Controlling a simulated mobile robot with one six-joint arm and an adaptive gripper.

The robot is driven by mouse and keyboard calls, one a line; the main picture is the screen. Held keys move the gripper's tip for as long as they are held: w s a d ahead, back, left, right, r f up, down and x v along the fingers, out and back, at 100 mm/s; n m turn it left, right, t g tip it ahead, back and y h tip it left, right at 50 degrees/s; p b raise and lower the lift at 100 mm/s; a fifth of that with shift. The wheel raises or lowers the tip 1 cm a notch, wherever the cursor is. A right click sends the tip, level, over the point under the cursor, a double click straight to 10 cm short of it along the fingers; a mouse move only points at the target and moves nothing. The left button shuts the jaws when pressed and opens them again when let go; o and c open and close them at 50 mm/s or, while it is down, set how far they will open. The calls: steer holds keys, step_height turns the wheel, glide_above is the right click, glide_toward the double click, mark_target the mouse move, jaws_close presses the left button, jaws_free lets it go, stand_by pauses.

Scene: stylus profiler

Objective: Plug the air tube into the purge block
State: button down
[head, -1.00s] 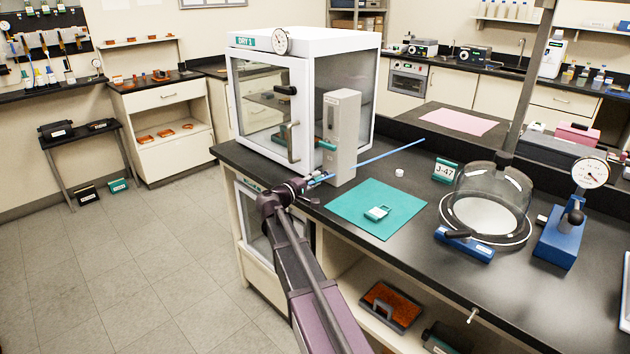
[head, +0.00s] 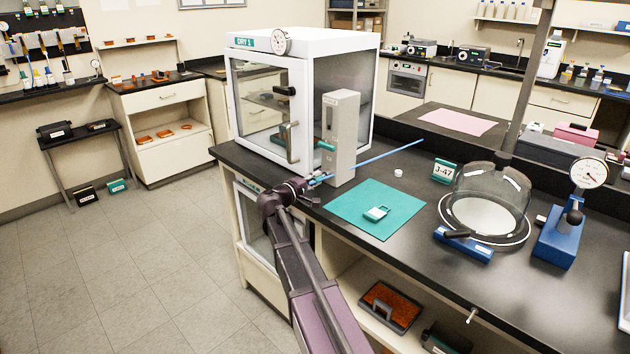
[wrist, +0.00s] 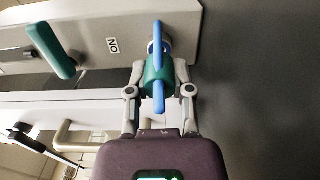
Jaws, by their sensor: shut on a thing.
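The air tube is a thin blue rod (head: 390,152) with a green collar. In the wrist view, my gripper (wrist: 160,76) is shut on the green collar (wrist: 157,88), with blue tube (wrist: 158,32) showing on both sides of it. The purge block is a tall grey box (head: 342,125) at the bench edge by the dry cabinet. A pale round fitting (wrist: 152,46) lies by the tube at the block's edge. In the head view, my gripper (head: 308,184) is low beside the block.
A green lever handle (wrist: 50,50) sticks out from the block. The dry cabinet (head: 300,45) stands behind it. A glass bell jar (head: 490,190) stands farther right.

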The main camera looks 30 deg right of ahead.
mark_target(313, 181)
steer(key=shift+x, duration=1)
stand_by(0.4)
steer(key=shift+c, duration=2.2)
jaws_free()
steer(key=shift+c, duration=0.4)
steer(key=shift+a, duration=0.1)
steer(key=shift+v, duration=3.4)
steer(key=shift+s+a, duration=0.1)
steer(key=v, duration=1.1)
steer(key=shift+a, duration=0.4)
